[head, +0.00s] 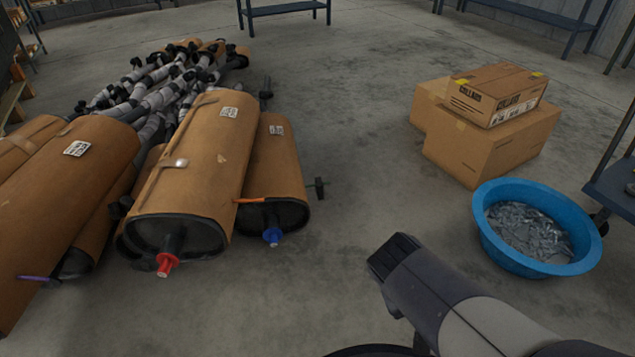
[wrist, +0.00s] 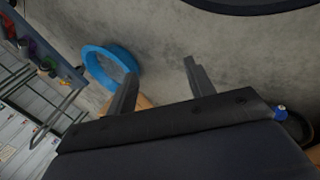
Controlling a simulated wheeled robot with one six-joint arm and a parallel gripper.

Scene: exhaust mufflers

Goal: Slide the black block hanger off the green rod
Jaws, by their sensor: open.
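The fingers cannot be made out there. I do not make out the hanger or the rod in the wrist view.
Brown-wrapped mufflers (head: 195,165) lie at left, with red (head: 166,264) and blue (head: 272,237) caps. A blue tub (head: 483,235) of metal pieces and cardboard boxes (head: 485,145) stand at right. The tub also shows in the wrist view (wrist: 92,68). Open floor lies between.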

